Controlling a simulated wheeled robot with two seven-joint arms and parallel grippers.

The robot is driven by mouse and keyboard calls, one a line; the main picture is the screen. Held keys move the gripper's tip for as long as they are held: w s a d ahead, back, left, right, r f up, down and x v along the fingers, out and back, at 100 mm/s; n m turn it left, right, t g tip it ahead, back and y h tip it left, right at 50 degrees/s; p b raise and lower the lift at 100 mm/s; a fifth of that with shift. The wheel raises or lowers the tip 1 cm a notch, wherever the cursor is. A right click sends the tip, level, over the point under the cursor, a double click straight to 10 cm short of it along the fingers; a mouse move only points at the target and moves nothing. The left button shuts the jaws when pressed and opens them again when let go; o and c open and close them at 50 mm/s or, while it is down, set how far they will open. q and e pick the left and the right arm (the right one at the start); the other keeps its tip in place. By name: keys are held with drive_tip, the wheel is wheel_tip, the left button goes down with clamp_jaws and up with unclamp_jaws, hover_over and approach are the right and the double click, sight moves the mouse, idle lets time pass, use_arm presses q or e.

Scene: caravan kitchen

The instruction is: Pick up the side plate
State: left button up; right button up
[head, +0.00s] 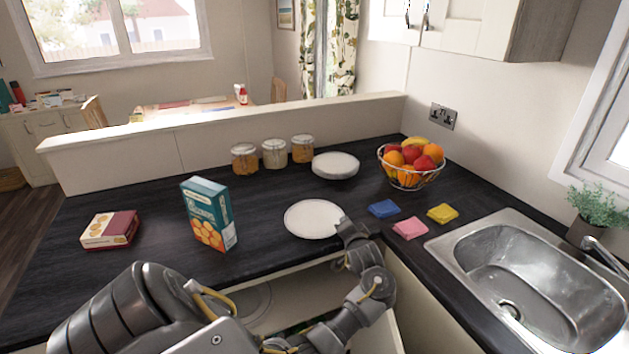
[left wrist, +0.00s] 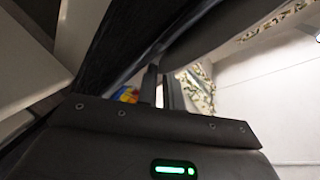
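The side plate, a round white plate (head: 313,219), lies flat at the front of the dark counter in the head view. I cannot tell if it touches the counter. My left gripper (head: 346,226) is at the plate's right rim, and its fingertips overlap the rim. In the left wrist view the dark fingers (left wrist: 159,88) stand close together beside a greyish surface that may be the plate's edge. Whether they close on the rim is not clear. My right gripper is not in view.
A teal box (head: 209,214) and a flat box (head: 110,230) are left.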

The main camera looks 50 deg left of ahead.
use_arm(q)
drive_tip(key=shift+w+a+f, duration=0.1)
drive_tip(key=shift+w+a, duration=0.05)
drive_tip(key=shift+a, duration=0.1)
drive_tip(key=shift+c, duration=0.3)
clamp_jaws()
